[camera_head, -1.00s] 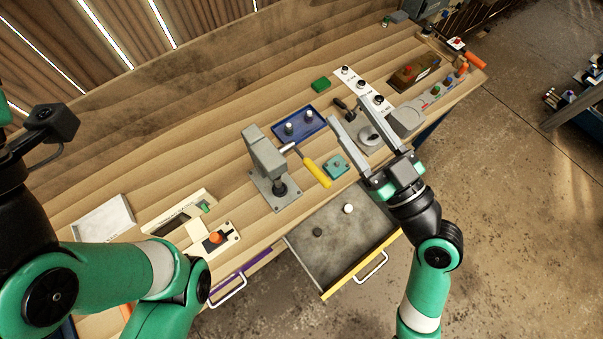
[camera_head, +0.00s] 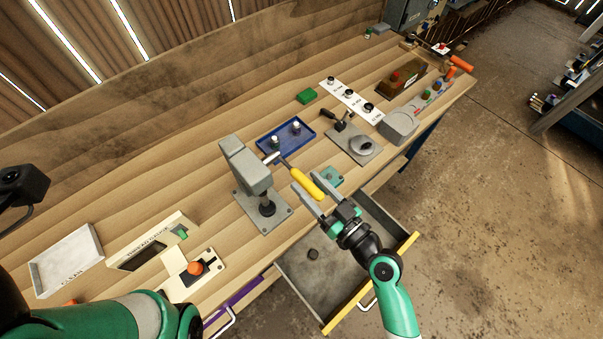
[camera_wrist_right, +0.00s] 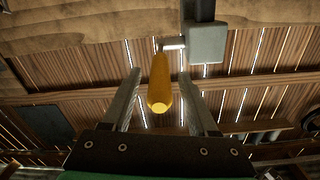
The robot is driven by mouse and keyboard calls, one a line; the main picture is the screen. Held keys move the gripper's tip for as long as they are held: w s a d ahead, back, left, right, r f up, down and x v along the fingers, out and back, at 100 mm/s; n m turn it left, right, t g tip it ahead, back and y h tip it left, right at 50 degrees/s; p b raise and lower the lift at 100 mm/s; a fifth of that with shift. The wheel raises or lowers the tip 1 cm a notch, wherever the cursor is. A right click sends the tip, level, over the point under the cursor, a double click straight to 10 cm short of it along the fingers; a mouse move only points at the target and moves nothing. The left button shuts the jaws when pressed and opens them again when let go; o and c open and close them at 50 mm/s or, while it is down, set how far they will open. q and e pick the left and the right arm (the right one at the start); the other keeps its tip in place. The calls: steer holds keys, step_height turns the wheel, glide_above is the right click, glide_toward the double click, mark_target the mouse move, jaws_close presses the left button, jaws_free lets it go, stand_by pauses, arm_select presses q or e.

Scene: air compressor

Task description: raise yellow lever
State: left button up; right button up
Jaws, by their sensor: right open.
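The yellow lever (camera_head: 302,178) is a yellow handle on a metal rod, joined to the grey press (camera_head: 252,180) on the bench. It slants down to the right from the press. My right gripper (camera_head: 306,192) is open, with its fingertips beside the lower end of the lever. In the right wrist view the lever (camera_wrist_right: 160,84) lies between the two open fingers (camera_wrist_right: 163,95), apart from both, with its end pointing at the camera. My left gripper is not in view; only part of my left arm shows.
An open drawer (camera_head: 326,318) with a dark knob inside lies below my right gripper. A teal block (camera_head: 332,177) sits close to the lever.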

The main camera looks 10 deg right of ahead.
mark_target(302, 176)
steer(key=shift+x, duration=1.55)
jaws_close()
